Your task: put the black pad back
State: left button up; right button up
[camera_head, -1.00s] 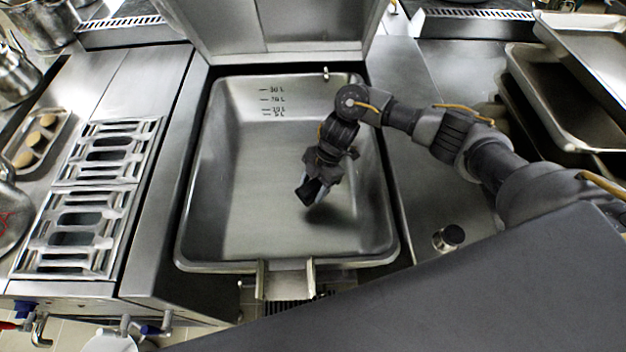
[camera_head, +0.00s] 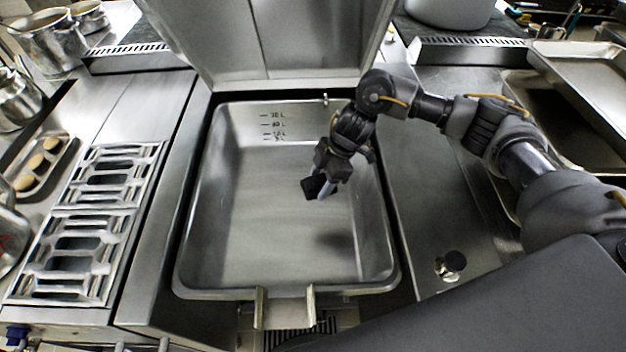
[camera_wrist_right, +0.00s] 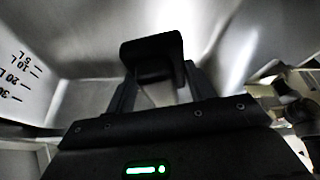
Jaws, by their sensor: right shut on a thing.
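The black pad (camera_head: 314,187) is a small dark block at the tip of my right gripper (camera_head: 325,181). The gripper is shut on it and holds it above the floor of the big steel pan (camera_head: 260,225), right of the pan's middle. A soft shadow lies on the pan floor below and apart from them. In the right wrist view the pad (camera_wrist_right: 150,57) sits across the ends of the two fingers (camera_wrist_right: 158,92), with the pan wall behind. My left gripper is not in view.
The pan's lid (camera_head: 270,45) stands open at the back. Burner grates (camera_head: 95,225) are on the left. A steel counter (camera_head: 425,215) with a small black knob (camera_head: 454,261) is on the right. Trays (camera_head: 590,75) stand at the far right.

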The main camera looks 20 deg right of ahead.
jog(key=d+r+m, duration=0.1)
jog(key=r, duration=0.1)
jog(key=s+d+r+m+t, duration=0.1)
jog(key=r, duration=0.2)
jog(key=s+d+r+m, duration=0.1)
jog(key=r, duration=0.2)
jog(key=shift+r+m, duration=0.15)
jog(key=shift+m, duration=0.15)
jog(key=s+d+r+m+t, duration=0.1)
jog(key=s+d+r+m, duration=0.1)
jog(key=s+r+m, duration=0.1)
jog(key=shift+s+d+r+m+t+h, duration=0.3)
jog(key=shift+s+r+t+h, duration=0.1)
jog(key=shift+s+r, duration=0.35)
